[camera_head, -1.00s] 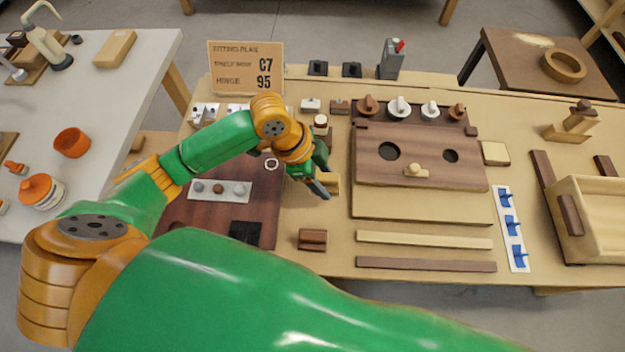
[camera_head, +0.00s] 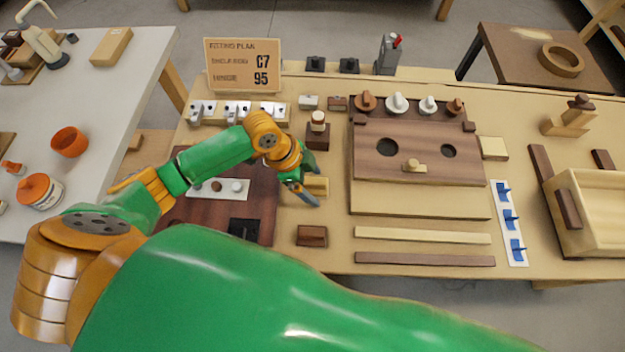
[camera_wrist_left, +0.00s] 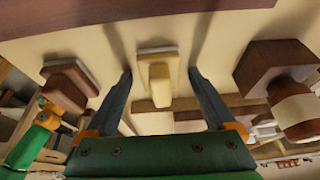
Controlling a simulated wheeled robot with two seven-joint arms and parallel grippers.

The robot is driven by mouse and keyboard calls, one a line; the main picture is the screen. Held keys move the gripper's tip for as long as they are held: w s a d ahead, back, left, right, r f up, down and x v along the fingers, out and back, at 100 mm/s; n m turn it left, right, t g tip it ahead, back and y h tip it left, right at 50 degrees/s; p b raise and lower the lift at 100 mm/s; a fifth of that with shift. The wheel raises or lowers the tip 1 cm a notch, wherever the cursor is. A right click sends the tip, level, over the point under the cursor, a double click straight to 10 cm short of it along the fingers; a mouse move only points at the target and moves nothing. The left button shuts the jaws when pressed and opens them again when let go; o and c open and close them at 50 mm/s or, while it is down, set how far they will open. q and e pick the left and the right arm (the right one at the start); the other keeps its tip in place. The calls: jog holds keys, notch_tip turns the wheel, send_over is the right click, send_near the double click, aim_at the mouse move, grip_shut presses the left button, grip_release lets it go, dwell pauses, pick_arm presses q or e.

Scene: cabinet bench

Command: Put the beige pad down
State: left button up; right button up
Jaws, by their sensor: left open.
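The beige pad (camera_head: 319,186) is a small light block beside the dark brown board, at the left of the large cabinet panel. It appears to rest on the bench top. In the left wrist view the pad (camera_wrist_left: 158,72) has a flat base and a raised grip, and lies between my two fingers with gaps on both sides. My left gripper (camera_head: 311,194) is open at the pad, and its fingers hide part of it in the head view. My right gripper is not in view.
A brown block (camera_head: 312,236) lies nearer, and a brown block with a pale cylinder (camera_head: 317,137) stands behind. The brown panel (camera_head: 440,168) with knobs is to the right. Bare bench (camera_head: 333,215) shows between the pad and the nearer block.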

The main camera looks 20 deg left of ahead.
pick_arm(q)
jog(key=shift+a+r, duration=0.1)
jog(key=shift+r, duration=0.25)
jog(key=p+v, duration=0.1)
jog(key=v, duration=1)
jog(key=shift+r, duration=0.3)
jog(key=shift+s, duration=0.1)
